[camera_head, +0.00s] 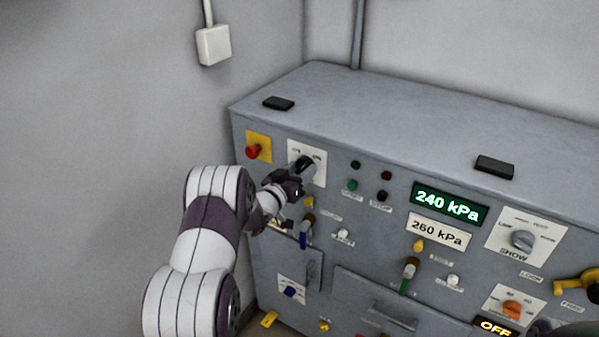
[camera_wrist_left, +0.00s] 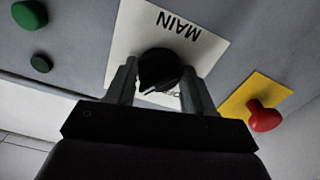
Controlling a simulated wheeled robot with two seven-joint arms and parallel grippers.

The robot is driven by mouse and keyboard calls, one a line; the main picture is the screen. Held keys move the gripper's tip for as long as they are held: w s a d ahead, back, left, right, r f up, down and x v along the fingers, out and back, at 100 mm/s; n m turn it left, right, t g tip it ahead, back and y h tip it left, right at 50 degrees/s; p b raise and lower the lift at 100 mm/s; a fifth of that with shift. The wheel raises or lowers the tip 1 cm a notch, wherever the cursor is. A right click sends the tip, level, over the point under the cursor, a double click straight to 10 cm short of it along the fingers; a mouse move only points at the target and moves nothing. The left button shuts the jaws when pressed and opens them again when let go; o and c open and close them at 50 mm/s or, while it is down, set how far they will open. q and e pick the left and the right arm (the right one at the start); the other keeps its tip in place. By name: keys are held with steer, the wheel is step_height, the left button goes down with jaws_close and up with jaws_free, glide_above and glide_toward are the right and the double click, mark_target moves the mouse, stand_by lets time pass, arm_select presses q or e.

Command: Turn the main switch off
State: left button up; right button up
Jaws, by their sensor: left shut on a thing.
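The main switch is a black rotary knob on a white plate (camera_head: 318,160) at the upper left of the grey panel. My left gripper (camera_head: 300,170) is at this knob and covers part of it. In the left wrist view the black knob (camera_wrist_left: 160,68) sits between the two fingers, which are shut on its sides. The plate (camera_wrist_left: 205,45) there reads MAIN, upside down, and part of an OFF label shows beside the knob. I cannot tell for sure which way the knob points.
A red button on a yellow plate (camera_head: 264,141) is close to the left of the switch. Green and dark buttons (camera_head: 354,165) are to its right. A pressure display (camera_head: 449,204) reads 240 kPa. Knobs, levers and handles fill the lower panel. The cabinet top (camera_head: 390,110) is mostly clear.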

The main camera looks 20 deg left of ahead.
arm_select(q)
steer(key=n, duration=0.3)
steer(key=shift+n, duration=0.4)
steer(key=n, duration=0.3)
steer(key=shift+d+r+n+p, duration=0.1)
steer(key=shift+n+p, duration=0.2)
steer(key=n+p, duration=0.1)
steer(key=n, duration=0.3)
steer(key=shift+n+p, duration=0.35)
steer(key=shift+n, duration=1.65)
steer(key=o, duration=1)
steer(key=shift+o, duration=0.2)
steer(key=shift+s, duration=0.15)
steer(key=s+a+b, duration=0.1)
steer(key=s+b, duration=0.1)
steer(key=s, duration=1)
steer(key=shift+s+a, duration=0.15)
steer(key=shift+a, duration=0.25)
